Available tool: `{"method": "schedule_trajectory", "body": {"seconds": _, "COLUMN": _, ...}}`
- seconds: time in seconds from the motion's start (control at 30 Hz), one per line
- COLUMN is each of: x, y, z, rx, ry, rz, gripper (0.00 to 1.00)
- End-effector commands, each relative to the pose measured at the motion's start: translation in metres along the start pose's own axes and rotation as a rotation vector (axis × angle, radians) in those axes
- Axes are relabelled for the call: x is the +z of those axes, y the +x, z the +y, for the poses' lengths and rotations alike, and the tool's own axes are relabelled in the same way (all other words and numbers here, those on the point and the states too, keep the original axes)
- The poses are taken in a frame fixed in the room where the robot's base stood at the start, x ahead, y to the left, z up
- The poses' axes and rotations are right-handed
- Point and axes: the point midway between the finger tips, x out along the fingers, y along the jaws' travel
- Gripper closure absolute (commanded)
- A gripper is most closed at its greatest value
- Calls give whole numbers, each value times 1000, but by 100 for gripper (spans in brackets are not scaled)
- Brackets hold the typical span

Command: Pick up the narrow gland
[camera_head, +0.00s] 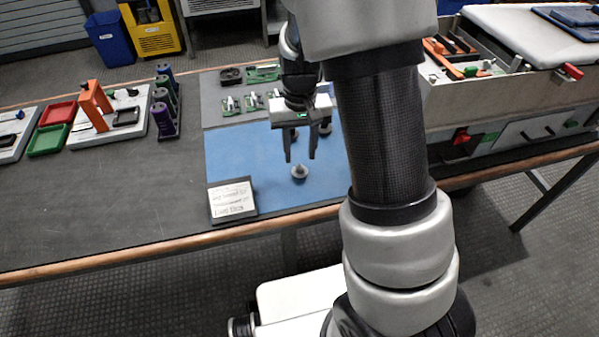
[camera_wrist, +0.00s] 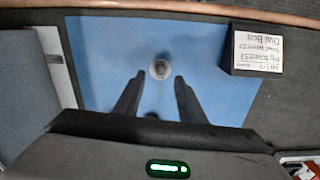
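Another small dark fitting (camera_head: 325,127) stands behind my gripper, partly hidden.
A printed card (camera_head: 232,199) stands at the mat's front left corner. Small green boards (camera_head: 253,101) lie behind the mat. Purple holders (camera_head: 165,105) and an orange stand (camera_head: 94,105) are on the left. A large grey case (camera_head: 490,95) is on the right.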

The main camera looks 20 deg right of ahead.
Motion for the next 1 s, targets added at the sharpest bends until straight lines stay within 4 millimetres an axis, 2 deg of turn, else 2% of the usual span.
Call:
{"method": "schedule_trajectory", "body": {"seconds": 0.23, "x": 0, "y": 15, "z": 0, "rx": 0, "ry": -1, "rz": -1, "gripper": 63}}
{"method": "schedule_trajectory", "body": {"seconds": 0.5, "x": -1, "y": 55, "z": -1, "rx": 0, "ry": -1, "rz": -3, "gripper": 63}}
{"method": "schedule_trajectory", "body": {"seconds": 0.77, "x": -2, "y": 58, "z": -1, "rx": -1, "ry": 0, "rz": 1, "gripper": 63}}
{"method": "schedule_trajectory", "body": {"seconds": 0.9, "x": -1, "y": 58, "z": -1, "rx": -1, "ry": 0, "rz": 0, "gripper": 85}}
{"method": "schedule_trajectory", "body": {"seconds": 1.0, "x": -2, "y": 58, "z": -1, "rx": -1, "ry": 0, "rz": 0, "gripper": 88}}
